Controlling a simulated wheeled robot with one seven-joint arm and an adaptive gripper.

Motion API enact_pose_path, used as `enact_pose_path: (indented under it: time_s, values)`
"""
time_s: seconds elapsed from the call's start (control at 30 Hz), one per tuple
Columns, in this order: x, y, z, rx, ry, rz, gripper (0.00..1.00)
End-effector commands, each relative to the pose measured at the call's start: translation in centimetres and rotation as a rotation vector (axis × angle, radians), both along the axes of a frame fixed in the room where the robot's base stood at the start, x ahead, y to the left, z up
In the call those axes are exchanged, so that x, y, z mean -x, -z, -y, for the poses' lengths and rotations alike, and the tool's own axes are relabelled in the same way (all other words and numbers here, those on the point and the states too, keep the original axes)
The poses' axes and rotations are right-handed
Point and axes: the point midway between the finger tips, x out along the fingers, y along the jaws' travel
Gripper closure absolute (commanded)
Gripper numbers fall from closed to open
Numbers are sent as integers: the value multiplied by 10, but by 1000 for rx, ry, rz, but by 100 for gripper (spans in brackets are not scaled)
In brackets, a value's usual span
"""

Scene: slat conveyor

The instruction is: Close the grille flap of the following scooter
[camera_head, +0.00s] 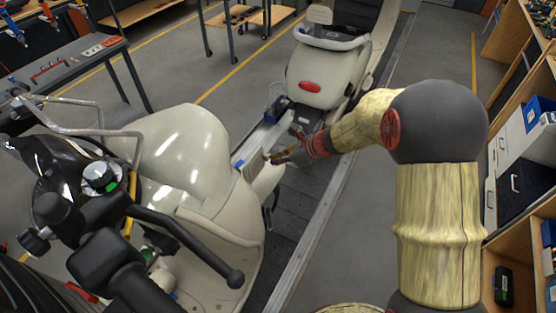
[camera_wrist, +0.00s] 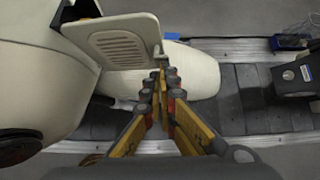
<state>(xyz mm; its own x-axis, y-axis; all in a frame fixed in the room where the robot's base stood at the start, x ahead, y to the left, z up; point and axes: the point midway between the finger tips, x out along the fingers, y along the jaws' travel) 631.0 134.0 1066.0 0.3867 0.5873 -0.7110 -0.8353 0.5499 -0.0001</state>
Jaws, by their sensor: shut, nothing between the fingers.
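The nearer scooter (camera_head: 175,150) is cream, with handlebars close to the head camera. Its grille flap (camera_wrist: 118,45) is a cream panel with slots. In the wrist view it stands out at an angle from the cream body (camera_wrist: 35,60), with a dark gap (camera_wrist: 85,10) beside it. My gripper (camera_head: 277,157) is at the near scooter's far side, by its cream lower part. In the wrist view, my gripper (camera_wrist: 161,80) has its fingertips together and empty, just right of the flap's free edge. I cannot tell whether they touch it. The flap is hard to make out in the head view.
Another cream scooter (camera_head: 325,75) stands farther along the slat conveyor (camera_head: 300,205). A dark block (camera_wrist: 295,75) is at the right in the wrist view. Workbenches (camera_head: 70,70) stand at the left and shelving (camera_head: 520,235) at the right. Grey floor is clear beside the conveyor.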

Motion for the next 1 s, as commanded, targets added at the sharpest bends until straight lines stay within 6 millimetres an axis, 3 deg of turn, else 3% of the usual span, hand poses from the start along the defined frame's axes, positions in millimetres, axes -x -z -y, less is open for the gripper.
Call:
enact_pose_path:
  time_s: [0.37, 1.0]
  values:
    - [-29, -6, -18, 21, -250, -14, 100]
    - [-69, 0, -84, 73, -856, -46, 100]
